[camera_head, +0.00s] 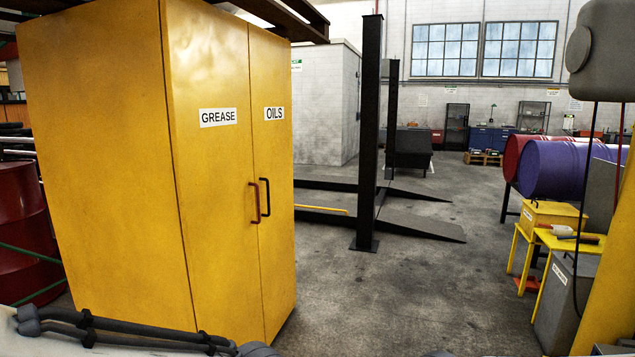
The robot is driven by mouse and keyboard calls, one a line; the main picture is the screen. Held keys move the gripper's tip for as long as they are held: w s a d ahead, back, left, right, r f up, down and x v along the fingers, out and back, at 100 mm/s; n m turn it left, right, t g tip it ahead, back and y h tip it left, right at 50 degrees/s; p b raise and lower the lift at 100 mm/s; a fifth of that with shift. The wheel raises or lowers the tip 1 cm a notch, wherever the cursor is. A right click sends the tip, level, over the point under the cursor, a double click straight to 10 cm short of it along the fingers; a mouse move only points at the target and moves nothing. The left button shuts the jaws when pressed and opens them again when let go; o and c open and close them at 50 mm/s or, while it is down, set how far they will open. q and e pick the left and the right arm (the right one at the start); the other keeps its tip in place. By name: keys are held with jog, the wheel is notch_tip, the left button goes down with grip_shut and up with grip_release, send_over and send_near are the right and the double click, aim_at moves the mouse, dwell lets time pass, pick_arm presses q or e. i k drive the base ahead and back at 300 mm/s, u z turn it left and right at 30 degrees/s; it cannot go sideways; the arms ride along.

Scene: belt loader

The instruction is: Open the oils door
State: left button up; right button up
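A tall yellow cabinet (100,170) stands at the left, close in front of me. Its front has two doors, both shut. The left door (215,180), labelled GREASE, has a red handle (254,202). The oils door (276,170), to its right, carries the OILS label (274,113) and a black handle (265,197). The two handles sit side by side at the seam between the doors. Neither of my grippers shows in this view.
A black lift post (368,140) with ramps stands behind, right of the cabinet. A purple drum (570,170), a yellow stand (560,240) and a grey bin (565,305) are at right. The floor (400,290) between is clear.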

aim_at(270, 54)
jog(key=z, duration=0.05)
jog(key=i, duration=2)
jog(key=u, duration=0.55)
jog(key=i, duration=0.75)
jog(key=u, duration=0.25)
